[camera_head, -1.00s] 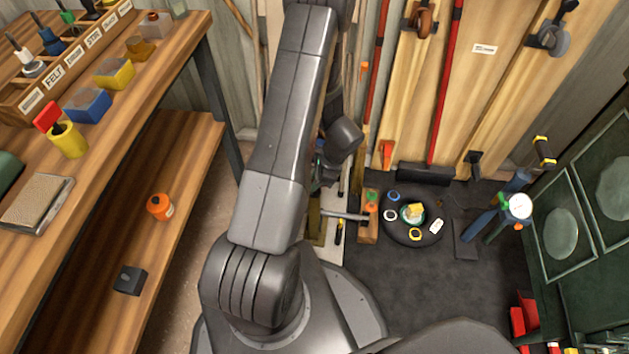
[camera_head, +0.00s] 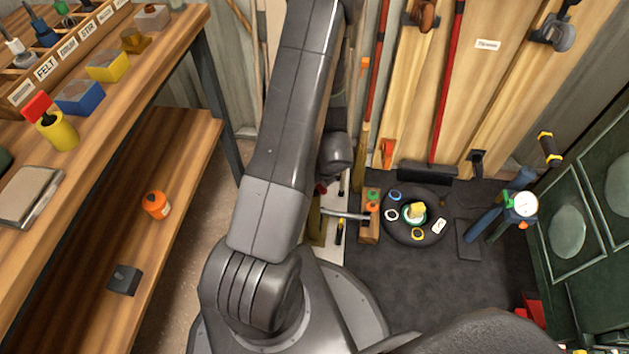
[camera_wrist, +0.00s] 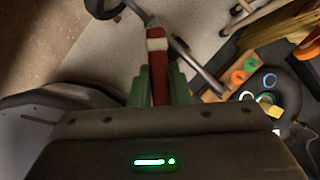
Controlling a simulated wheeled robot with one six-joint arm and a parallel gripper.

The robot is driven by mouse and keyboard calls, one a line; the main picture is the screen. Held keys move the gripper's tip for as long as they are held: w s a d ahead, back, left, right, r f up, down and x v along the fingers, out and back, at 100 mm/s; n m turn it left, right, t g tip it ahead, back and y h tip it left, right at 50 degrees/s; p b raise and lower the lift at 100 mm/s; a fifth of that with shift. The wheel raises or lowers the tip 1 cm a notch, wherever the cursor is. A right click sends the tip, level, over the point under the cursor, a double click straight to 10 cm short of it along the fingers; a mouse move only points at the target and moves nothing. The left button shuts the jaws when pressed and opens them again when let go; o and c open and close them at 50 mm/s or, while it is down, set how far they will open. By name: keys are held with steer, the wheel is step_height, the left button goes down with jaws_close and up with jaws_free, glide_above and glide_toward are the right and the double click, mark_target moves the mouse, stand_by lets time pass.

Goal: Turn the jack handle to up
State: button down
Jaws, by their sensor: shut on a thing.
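The jack handle (camera_wrist: 158,72) shows in the wrist view as a red bar with a pale band, upright in the picture between two green fingers. My gripper (camera_wrist: 160,84) is shut on it. A grey metal rod (camera_wrist: 190,57) slants past the far end of the handle. In the head view my arm hides the gripper and most of the handle; a small red part (camera_head: 320,189) shows beside the arm. The metal rod (camera_head: 345,215) there runs from an olive-yellow part (camera_head: 314,218) toward a wooden block.
The wooden block (camera_head: 369,229) bears orange and green round pieces. A dark round tray (camera_head: 402,234) with several small things lies right of it. A workbench (camera_head: 150,90) stands at left, a dark green cabinet (camera_head: 560,270) at right. Dark floor mat (camera_head: 420,290) is bare in front.

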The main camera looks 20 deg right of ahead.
steer(key=m+h+b, duration=0.1)
steer(key=m, duration=0.2)
steer(key=shift+f+m+h+b, duration=0.1)
steer(key=shift+m+h+b, duration=0.2)
steer(key=shift+b, duration=0.05)
steer(key=m+h+b, duration=0.1)
steer(key=m, duration=0.2)
steer(key=shift+m+b, duration=0.3)
steer(key=shift+w+m+h+b, duration=0.1)
steer(key=shift+m+h+b, duration=0.4)
steer(key=shift+m, duration=0.9)
steer(key=m+g+h, duration=0.1)
steer(key=m, duration=0.3)
steer(key=shift+g+b, duration=0.3)
steer(key=shift+b, duration=0.05)
steer(key=m+g, duration=0.1)
steer(key=m, duration=0.2)
steer(key=m+g+h, duration=0.1)
steer(key=m, duration=0.2)
steer(key=m+g, duration=0.1)
steer(key=m, duration=0.1)
steer(key=m+p, duration=0.1)
steer(key=m, duration=0.1)
steer(key=shift+r+g, duration=0.2)
steer(key=shift+g, duration=0.2)
steer(key=shift+m+g+p, duration=0.45)
steer(key=shift+m+g, duration=0.05)
steer(key=shift+m, duration=1.3)
